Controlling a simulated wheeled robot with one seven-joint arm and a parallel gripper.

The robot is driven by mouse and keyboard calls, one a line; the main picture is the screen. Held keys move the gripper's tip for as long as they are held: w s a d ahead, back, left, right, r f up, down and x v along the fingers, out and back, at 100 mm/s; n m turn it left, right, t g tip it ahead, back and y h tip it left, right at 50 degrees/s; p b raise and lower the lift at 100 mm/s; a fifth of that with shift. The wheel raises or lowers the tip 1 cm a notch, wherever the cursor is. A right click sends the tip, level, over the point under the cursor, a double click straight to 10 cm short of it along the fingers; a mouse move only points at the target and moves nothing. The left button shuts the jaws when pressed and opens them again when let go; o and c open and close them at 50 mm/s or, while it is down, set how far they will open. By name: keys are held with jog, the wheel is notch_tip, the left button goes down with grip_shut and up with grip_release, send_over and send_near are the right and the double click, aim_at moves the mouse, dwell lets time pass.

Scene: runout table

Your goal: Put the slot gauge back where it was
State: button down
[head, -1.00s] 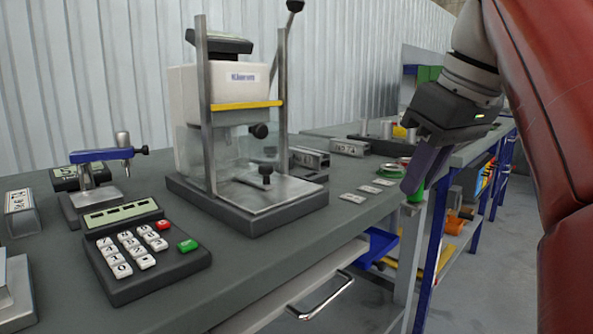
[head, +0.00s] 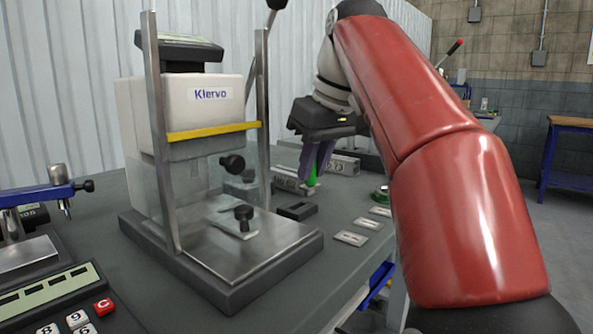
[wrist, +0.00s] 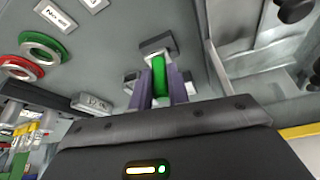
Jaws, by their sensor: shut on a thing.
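My gripper (head: 313,178) hangs over the far part of the grey bench, right of the press. Its purple fingers are shut on a narrow green piece, the slot gauge (wrist: 158,76), as the wrist view shows. In the head view only a small green part of the gauge (head: 312,174) shows between the fingers. A dark block with a slot in its top (head: 297,211) stands on the bench below and nearer the camera. In the wrist view a dark block (wrist: 155,44) shows just beyond the gauge's tip; contact cannot be told.
The press (head: 195,120), with steel posts and a broad base, stands close on the left. Labelled metal blocks (head: 343,165) sit behind my gripper. Small label plates (head: 350,238) lie along the right bench edge. Green and red rings (wrist: 42,46) show in the wrist view.

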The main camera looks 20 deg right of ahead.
jog(key=shift+w+a+f+b, duration=0.25)
jog(key=shift+w+f, duration=0.3)
jog(key=shift+f, duration=0.05)
jog(key=shift+w+a+f+b, duration=0.2)
jog(key=shift+w+f, duration=0.35)
jog(key=shift+f, duration=0.1)
jog(key=shift+w+a+f+b, duration=0.25)
jog(key=shift+w+f, duration=0.3)
jog(key=shift+f, duration=0.05)
jog(key=c, duration=1.5)
grip_release()
jog(key=shift+o, duration=0.8)
jog(key=shift+r, duration=0.15)
